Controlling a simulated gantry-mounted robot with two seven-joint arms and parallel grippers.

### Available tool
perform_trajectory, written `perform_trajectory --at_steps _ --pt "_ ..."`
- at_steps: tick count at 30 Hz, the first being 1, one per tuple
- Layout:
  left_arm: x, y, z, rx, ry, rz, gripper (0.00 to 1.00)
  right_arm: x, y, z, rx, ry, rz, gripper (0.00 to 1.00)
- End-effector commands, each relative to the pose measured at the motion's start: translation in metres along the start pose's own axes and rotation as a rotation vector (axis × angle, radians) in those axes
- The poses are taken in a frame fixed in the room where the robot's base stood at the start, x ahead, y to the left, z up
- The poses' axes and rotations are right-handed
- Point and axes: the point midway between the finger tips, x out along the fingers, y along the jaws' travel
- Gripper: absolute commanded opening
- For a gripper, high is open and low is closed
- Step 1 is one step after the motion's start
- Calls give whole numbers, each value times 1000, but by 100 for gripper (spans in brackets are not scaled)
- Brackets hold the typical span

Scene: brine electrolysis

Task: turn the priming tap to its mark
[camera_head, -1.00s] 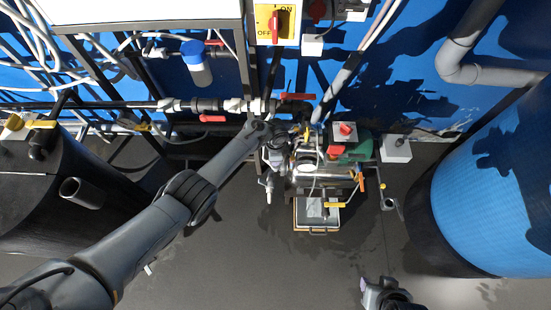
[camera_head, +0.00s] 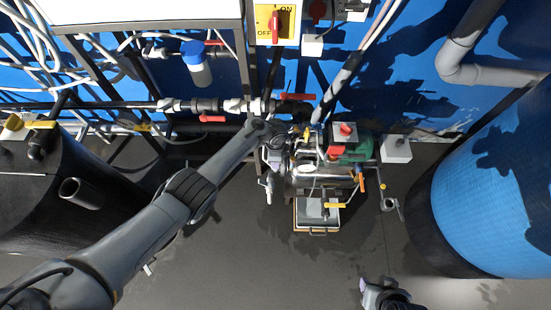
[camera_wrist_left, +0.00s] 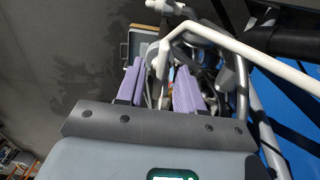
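Several coloured tap handles show in the head view around the pump (camera_head: 318,170). They include a yellow handle (camera_head: 335,205) low at the front, an orange handle (camera_head: 361,182) on the right and a small yellow one (camera_head: 307,135) at the top. I cannot tell which is the priming tap. My left gripper (camera_head: 284,140) reaches in at the pump's upper left, its fingers hard to make out there. In the left wrist view its two purple fingers (camera_wrist_left: 158,80) stand apart, with pipework beyond and between them; no tap is clearly held. My right gripper (camera_head: 378,292) is at the bottom edge, away from the pump.
A white pipe (camera_wrist_left: 255,55) crosses close beyond the left fingers. Red-handled valves (camera_head: 297,97) sit on the pipe run above the pump. A tray (camera_head: 317,229) lies in front of the pump. A blue tank (camera_head: 500,200) stands at right; the front floor is clear.

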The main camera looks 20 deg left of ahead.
Motion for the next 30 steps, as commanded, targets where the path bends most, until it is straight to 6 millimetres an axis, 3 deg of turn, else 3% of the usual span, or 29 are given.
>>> perform_trajectory --at_steps 11,24,30 --pt "-9 0 0 -1 0 0 36 -6 0 -2 -1 0 1 43" --pt "-79 0 0 -1 0 -1 36 -46 4 -14 -10 -1 8 43" --pt "-101 0 0 -1 0 0 36 -55 4 -17 -9 -1 7 43"
